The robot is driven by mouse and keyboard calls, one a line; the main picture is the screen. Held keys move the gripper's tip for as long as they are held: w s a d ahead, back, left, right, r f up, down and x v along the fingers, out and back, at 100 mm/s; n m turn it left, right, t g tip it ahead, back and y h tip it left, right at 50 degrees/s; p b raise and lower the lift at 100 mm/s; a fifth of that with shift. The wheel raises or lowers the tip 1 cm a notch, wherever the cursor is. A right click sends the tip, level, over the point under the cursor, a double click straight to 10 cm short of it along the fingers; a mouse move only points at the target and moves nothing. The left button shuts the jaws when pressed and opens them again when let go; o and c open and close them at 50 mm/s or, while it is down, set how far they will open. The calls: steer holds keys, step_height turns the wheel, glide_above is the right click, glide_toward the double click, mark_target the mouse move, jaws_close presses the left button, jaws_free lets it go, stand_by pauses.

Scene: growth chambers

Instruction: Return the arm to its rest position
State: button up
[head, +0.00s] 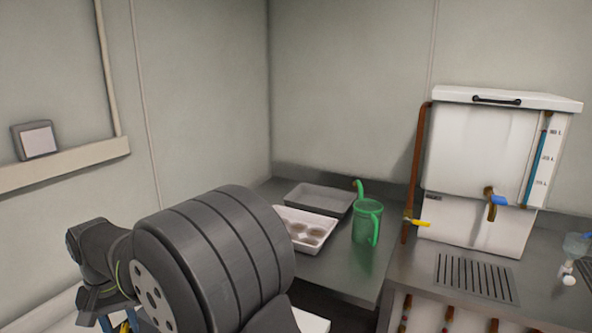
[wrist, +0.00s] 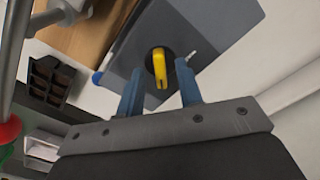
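My gripper (wrist: 160,76) shows in the wrist view with its two blue fingers spread apart. A yellow forked piece (wrist: 159,66) on a dark round spot shows in the gap between them. Clear space shows on both sides of the yellow piece, and neither finger appears to touch it. The piece sits on a grey surface (wrist: 218,28). In the head view my dark grey arm fills the lower left and is bent toward the left. My gripper is mostly hidden or cut off there.
A steel bench holds a grey tray (head: 320,198), a white tray with round wells (head: 284,215), a green jug (head: 367,223) and a white tank (head: 478,155) with taps. In the wrist view, a dark compartmented holder (wrist: 48,80) and a brown board (wrist: 88,30) lie at left.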

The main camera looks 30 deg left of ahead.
step_height(320, 180, up, 17)
steer(key=f+n, duration=0.1)
steer(key=f, duration=0.2)
steer(key=f+n, duration=0.2)
steer(key=f, duration=0.2)
steer(key=f+n, duration=0.1)
steer(key=f, duration=0.3)
steer(key=shift+a+f+n, duration=0.2)
steer(key=shift+a+n, duration=0.05)
steer(key=shift+n, duration=0.05)
steer(key=f+n, duration=0.1)
steer(key=f, duration=0.2)
steer(key=d+f+n, duration=0.1)
steer(key=f, duration=0.2)
steer(key=shift+d+f+n, duration=0.2)
steer(key=shift+n, duration=0.1)
steer(key=shift+a+f, duration=0.1)
steer(key=shift+a, duration=0.1)
steer(key=shift+r, duration=0.3)
step_height(320, 180, up, 17)
steer(key=m, duration=0.3)
step_height(320, 180, down, 17)
steer(key=shift+s+f, duration=0.1)
